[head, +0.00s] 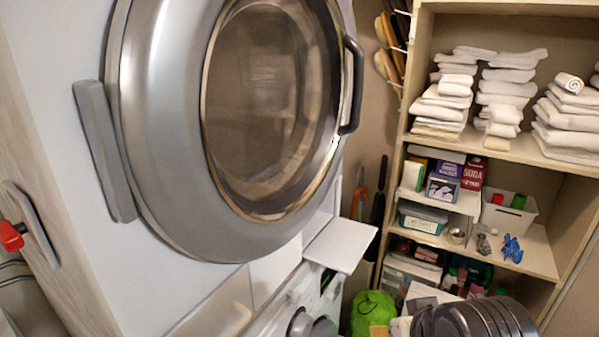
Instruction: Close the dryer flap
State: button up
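The dryer (60,110) is a large white machine filling the left of the head view. Its big round silver door (165,130) has a glass window and a dark handle (352,85) on its right side. A small white flap (340,245) stands out from the machine front, below and right of the round door. It is roughly level, so it looks open. My gripper is not in view. A dark ribbed part at the bottom right looks like part of my arm, well to the right of the flap.
Wooden shelves (480,148) on the right hold white towels (507,85), boxes and a white bin (508,214). A bright green bag (373,313) lies on the floor below the flap. A second machine's front with knobs (300,322) shows under the dryer.

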aim_at(342, 245)
jog(key=k+l+u, duration=0.15)
jog(key=l, duration=0.3)
jog(key=k+l+u, duration=0.15)
jog(key=l, duration=0.3)
jog(key=k+l+u, duration=0.15)
jog(key=l, duration=0.25)
jog(key=k+l+u, duration=0.15)
jog(key=k+l, duration=0.15)
jog(key=l, duration=0.1)
